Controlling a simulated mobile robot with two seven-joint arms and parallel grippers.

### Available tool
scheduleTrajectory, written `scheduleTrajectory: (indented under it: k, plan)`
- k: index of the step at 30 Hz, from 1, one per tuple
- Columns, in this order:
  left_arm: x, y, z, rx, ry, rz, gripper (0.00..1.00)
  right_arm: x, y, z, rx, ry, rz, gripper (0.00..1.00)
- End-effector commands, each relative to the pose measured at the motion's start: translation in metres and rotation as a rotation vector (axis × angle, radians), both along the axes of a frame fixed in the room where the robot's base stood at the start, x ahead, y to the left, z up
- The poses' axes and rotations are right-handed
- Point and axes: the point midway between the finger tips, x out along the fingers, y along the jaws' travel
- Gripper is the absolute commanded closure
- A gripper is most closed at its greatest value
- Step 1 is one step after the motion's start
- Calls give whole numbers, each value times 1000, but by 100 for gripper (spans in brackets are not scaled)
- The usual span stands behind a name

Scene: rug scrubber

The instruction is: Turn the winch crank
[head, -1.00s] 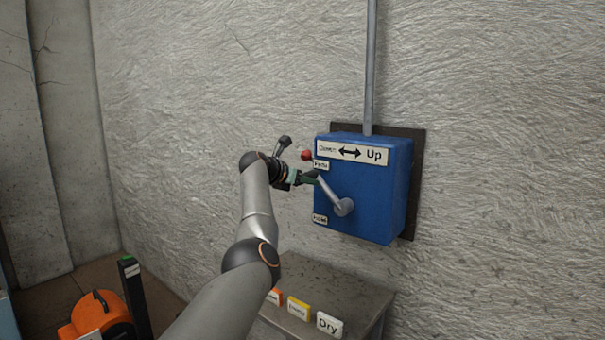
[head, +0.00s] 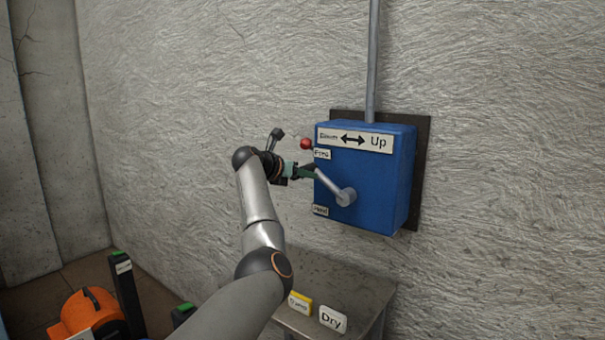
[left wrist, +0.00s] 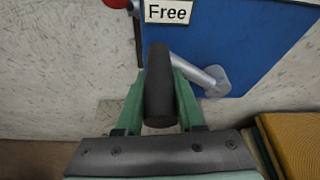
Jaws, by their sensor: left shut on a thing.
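The blue winch box (head: 372,175) is mounted on the wall and bears a sign with a double arrow and the word "Up". The grey crank arm (head: 332,186) runs from its hub at the lower middle of the box up to the left. My left gripper (head: 308,172) is at the crank's outer end, left of the box. In the left wrist view, the dark crank handle (left wrist: 159,90) sits between the green fingers, which are shut on it. The crank arm shows behind it (left wrist: 192,72). My right gripper is not in view.
A red knob (head: 306,144) sticks out at the box's upper left, near a "Free" label (head: 322,154). A grey table (head: 355,290) with a "Dry" label (head: 332,319) stands below. An orange machine (head: 88,315) is at the lower left.

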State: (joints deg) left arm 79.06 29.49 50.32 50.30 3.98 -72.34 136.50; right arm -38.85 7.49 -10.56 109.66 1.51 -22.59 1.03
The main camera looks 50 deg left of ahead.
Motion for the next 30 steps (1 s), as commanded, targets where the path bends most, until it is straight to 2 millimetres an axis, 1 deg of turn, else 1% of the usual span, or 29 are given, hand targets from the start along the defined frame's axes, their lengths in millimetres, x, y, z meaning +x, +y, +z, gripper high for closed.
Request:
scheduleTrajectory:
  k: [1, 28, 29, 30]
  plan:
    - [5, -5, -10, 1, 21, -11, 100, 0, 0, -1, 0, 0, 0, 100]
    - [5, -5, -11, 0, 27, -10, 100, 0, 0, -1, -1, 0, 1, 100]
    - [5, -5, -11, 0, 27, -10, 60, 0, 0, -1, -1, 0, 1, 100]
    - [5, -5, -11, 0, 25, -11, 56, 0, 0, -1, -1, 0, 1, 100]
